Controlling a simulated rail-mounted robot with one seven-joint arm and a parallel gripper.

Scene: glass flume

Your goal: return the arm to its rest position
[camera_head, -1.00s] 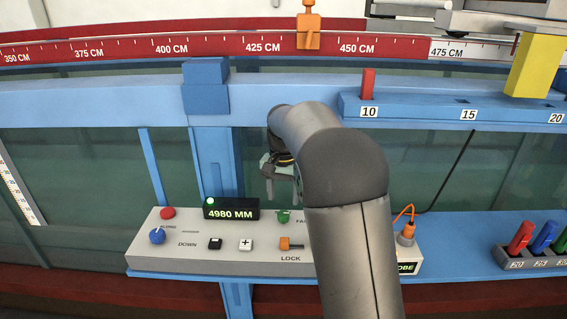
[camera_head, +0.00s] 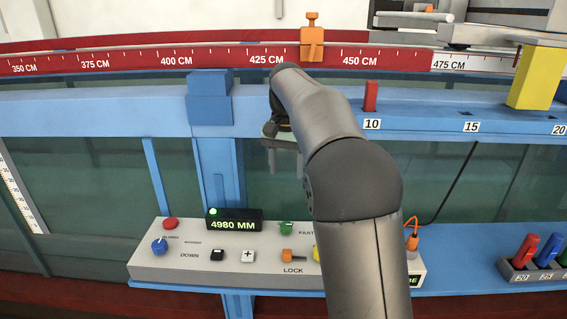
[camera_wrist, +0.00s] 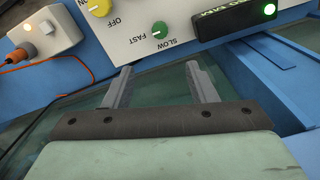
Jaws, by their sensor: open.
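My gripper (camera_head: 285,161) hangs above the control panel in the head view, in front of the glass and just right of the blue upright. My arm hides part of it. In the wrist view my gripper (camera_wrist: 162,86) shows two grey fingers spread apart with nothing between them. They point toward the front of the control panel (camera_wrist: 135,42), apart from the green FAST/SLOW knob (camera_wrist: 160,29).
The control panel (camera_head: 180,262) carries a display reading 4980 MM (camera_head: 235,222), knobs and buttons. An orange marker (camera_head: 312,40) stands on the red scale. A red peg (camera_head: 370,96) sits at 10. A yellow block (camera_head: 537,78) and coloured pegs (camera_head: 548,248) are to the right.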

